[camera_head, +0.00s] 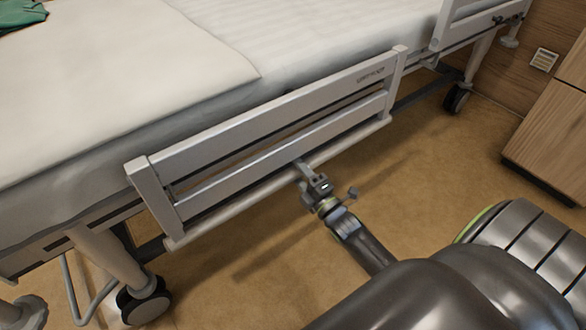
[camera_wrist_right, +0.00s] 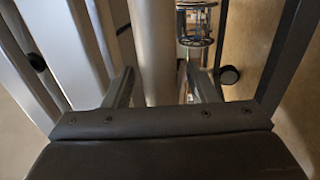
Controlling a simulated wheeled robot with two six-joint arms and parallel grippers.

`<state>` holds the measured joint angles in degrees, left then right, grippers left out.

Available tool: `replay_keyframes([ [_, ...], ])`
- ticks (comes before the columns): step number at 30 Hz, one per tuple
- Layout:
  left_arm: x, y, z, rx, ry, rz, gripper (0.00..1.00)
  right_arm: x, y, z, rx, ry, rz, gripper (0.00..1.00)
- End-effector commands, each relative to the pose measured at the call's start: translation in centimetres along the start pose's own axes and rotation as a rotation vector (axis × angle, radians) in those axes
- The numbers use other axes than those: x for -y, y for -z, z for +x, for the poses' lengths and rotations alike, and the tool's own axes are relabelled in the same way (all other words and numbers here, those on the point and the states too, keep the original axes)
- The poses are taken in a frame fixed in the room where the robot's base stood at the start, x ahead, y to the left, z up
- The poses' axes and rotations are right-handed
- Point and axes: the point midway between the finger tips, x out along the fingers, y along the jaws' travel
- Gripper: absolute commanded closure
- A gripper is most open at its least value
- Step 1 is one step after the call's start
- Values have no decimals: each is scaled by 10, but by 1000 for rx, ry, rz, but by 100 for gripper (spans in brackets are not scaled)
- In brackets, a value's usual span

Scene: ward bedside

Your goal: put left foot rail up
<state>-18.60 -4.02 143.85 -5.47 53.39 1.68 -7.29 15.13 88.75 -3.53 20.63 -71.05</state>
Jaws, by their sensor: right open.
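The light grey foot rail (camera_head: 250,115) hangs along the near side of the bed in the head view. Its top bar is about level with the mattress edge, and its bottom bar (camera_head: 275,182) runs low over the floor. My right gripper (camera_head: 305,172) is at the middle of that bottom bar. In the right wrist view, its fingers (camera_wrist_right: 160,80) stand open with a pale bar (camera_wrist_right: 150,45) between them. I cannot tell whether they touch it. My left gripper is not in view.
The white mattress (camera_head: 300,30) lies behind the rail. Bed casters (camera_head: 145,300) stand at lower left and upper right (camera_head: 457,98). A wooden cabinet (camera_head: 555,130) is at the right. Brown floor (camera_head: 430,170) is free between bed and cabinet. A green cloth (camera_head: 20,14) lies at upper left.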

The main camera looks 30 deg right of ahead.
Motion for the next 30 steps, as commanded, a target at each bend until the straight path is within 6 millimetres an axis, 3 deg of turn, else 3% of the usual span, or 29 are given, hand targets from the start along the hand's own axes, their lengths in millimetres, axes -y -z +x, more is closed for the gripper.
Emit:
replay_keyframes([
  [6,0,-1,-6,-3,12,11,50,1,0,22,0,0,0,48],
  [16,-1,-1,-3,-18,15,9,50,0,0,25,0,1,1,48],
  [27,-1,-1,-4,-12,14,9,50,0,0,24,0,1,0,96],
  [30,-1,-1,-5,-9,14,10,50,0,0,24,0,1,0,100],
])
